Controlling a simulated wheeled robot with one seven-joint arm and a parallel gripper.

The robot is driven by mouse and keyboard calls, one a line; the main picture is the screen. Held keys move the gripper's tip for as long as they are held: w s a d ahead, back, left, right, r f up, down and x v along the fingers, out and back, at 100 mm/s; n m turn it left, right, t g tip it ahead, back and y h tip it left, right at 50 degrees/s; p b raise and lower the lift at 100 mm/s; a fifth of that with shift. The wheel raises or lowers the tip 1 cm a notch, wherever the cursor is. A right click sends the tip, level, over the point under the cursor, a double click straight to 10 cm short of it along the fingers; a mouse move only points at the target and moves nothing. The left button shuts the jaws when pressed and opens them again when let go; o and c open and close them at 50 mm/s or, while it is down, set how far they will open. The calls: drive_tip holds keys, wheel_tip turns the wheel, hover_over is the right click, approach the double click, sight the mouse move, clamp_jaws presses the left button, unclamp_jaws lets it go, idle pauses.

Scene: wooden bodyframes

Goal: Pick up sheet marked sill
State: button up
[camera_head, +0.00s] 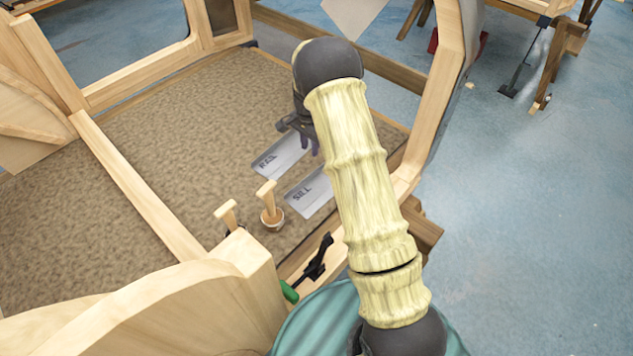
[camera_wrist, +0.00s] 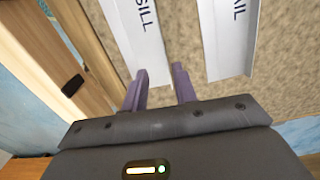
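The sheet marked SILL (camera_head: 312,193) is a pale grey-white strip lying on the brown carpeted floor of the wooden bodyframe, near its right side. It also shows in the wrist view (camera_wrist: 134,38), at the top left of centre. A second similar sheet, its marking partly hidden in the wrist view (camera_wrist: 226,45), lies beside it and shows in the head view (camera_head: 280,156). The fingertips appear close to the SILL sheet's lower end and the gap between the sheets. I cannot tell their height above the carpet.
The wooden side sill (camera_wrist: 65,60) runs beside the SILL sheet, with a small black part on it. Two wooden-handled pegs (camera_head: 268,203) stand near the sheets. A black clamp-like lever (camera_head: 318,258) sits at the frame edge. Open carpet (camera_head: 190,130) lies left of the sheets.

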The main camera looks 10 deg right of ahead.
approach(318, 182)
drive_tip(key=shift+w+a+f+p, duration=0.15)
drive_tip(key=shift+w+a+f, duration=0.25)
drive_tip(key=shift+a, duration=0.2)
drive_tip(key=shift+w+a+f+p, duration=0.15)
drive_tip(key=shift+w+a+f, duration=0.1)
drive_tip(key=shift+a+f, duration=0.3)
drive_tip(key=shift+w+d+f+p, duration=0.1)
drive_tip(key=shift+w+f+p, duration=0.1)
drive_tip(key=shift+f, duration=1.1)
drive_tip(key=shift+w+f+p, duration=0.2)
drive_tip(key=shift+f, duration=1.05)
drive_tip(key=shift+d, duration=0.1)
drive_tip(key=c, duration=0.4)
clamp_jaws()
